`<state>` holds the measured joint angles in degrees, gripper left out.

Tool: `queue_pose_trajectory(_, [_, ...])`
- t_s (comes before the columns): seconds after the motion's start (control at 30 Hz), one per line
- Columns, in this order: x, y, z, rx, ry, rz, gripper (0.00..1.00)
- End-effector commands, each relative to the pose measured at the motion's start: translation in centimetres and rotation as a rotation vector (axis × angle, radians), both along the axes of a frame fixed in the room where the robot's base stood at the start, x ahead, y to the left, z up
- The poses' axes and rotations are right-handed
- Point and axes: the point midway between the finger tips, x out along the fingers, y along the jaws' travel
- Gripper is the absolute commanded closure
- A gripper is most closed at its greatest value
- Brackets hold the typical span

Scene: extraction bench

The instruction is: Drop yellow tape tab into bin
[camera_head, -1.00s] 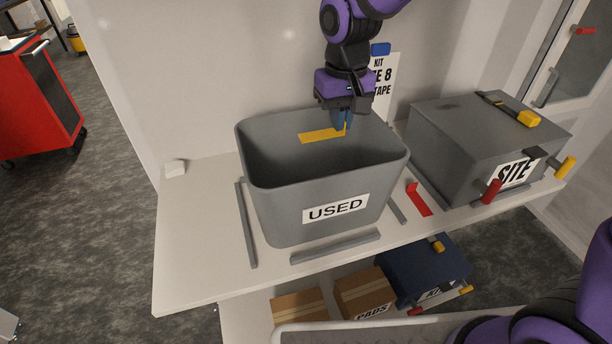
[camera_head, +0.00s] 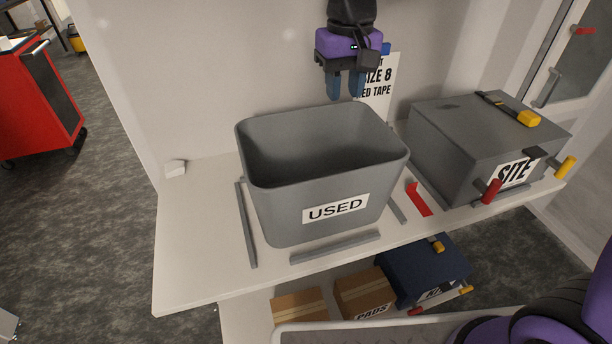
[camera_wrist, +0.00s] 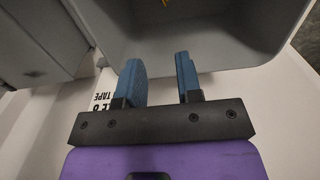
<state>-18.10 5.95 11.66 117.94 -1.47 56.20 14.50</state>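The grey bin (camera_head: 285,205) labelled USED stands on the bench. The yellow tape tab is out of sight in the head view. In the wrist view, a small piece of yellow, which looks like the yellow tape tab (camera_wrist: 165,2), shows at the top edge, inside the bin (camera_wrist: 232,48). Most of it is cut off by the frame. My gripper (camera_head: 346,92) is above the back rim of the bin. Its two blue fingers are apart with nothing between them, as the wrist view (camera_wrist: 158,62) also shows.
Grey strips (camera_head: 335,247) lie around the bin. A sign (camera_head: 378,88) stands behind it.

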Motion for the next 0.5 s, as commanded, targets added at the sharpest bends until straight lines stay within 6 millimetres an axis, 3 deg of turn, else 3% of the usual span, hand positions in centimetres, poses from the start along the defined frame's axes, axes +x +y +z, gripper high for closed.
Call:
queue_pose_trajectory(0.2, [0.0,0.0,3.2,0.002,-0.002,0.0,0.67])
queue_pose_trajectory(0.5, [0.0,0.0,4.2,0.0,0.001,0.001,0.67])
